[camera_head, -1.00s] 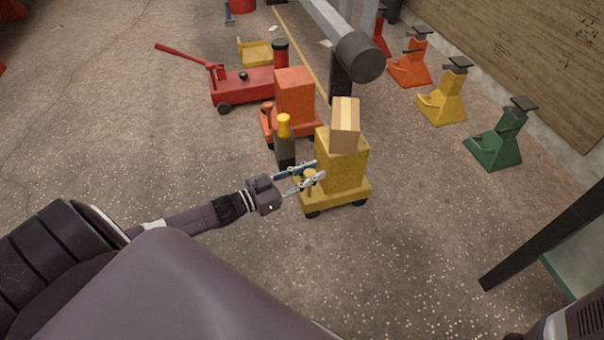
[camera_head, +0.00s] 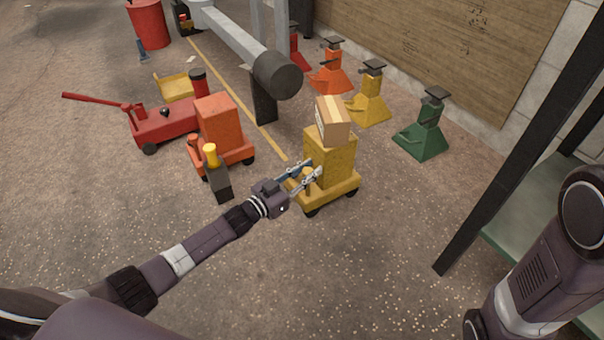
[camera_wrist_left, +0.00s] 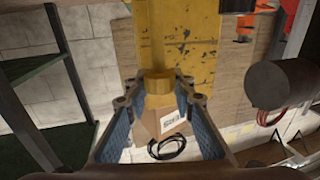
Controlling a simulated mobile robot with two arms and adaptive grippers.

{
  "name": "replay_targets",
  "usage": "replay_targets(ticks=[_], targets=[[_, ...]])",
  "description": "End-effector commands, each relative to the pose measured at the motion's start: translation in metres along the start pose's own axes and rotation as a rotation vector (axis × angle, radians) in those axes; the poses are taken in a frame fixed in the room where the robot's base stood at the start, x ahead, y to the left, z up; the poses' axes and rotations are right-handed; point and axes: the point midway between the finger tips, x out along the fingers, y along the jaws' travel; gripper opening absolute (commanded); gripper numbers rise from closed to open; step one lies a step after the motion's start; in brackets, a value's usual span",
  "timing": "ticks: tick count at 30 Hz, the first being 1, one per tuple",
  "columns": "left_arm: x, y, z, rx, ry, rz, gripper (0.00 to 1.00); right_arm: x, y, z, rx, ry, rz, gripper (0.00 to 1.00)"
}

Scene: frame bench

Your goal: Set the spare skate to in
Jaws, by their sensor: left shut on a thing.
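A yellow wheeled skate (camera_head: 330,160) with a tall block body stands on the floor in the middle of the head view. A cardboard box (camera_head: 334,121) sits tilted on its top. My left gripper (camera_head: 313,172) is at the skate's near left side. In the left wrist view its fingers are closed around a round yellow knob (camera_wrist_left: 157,84) on the skate. An orange skate (camera_head: 217,122) stands apart to the left. I cannot tell from the pictures which one is the spare. My right gripper is out of view.
A dark post with a yellow cap (camera_head: 217,178) stands by the orange skate. A red floor jack (camera_head: 160,125) is farther left. A round beam end (camera_head: 277,75) overhangs behind. Green (camera_head: 422,138) and yellow (camera_head: 371,103) stands line the right. Near floor is clear.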

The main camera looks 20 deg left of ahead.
Motion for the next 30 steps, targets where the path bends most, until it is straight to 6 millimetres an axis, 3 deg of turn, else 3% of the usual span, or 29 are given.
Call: replay_targets(ticks=[13, 14, 18, 30], targets=[[0.0023, 0.0024, 0.0014, -0.001, -0.003, 0.002, 0.00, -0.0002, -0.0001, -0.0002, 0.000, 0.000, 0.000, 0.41], [0.0023, 0.0025, 0.0015, -0.001, -0.003, 0.002, 0.24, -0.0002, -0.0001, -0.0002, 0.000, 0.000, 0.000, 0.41], [0.0022, 0.0021, 0.0012, -0.001, -0.002, 0.001, 0.40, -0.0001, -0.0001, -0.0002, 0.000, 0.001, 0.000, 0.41], [-0.0049, 0.0003, 0.0012, 0.000, -0.002, 0.000, 0.41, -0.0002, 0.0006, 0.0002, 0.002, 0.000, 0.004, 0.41]])
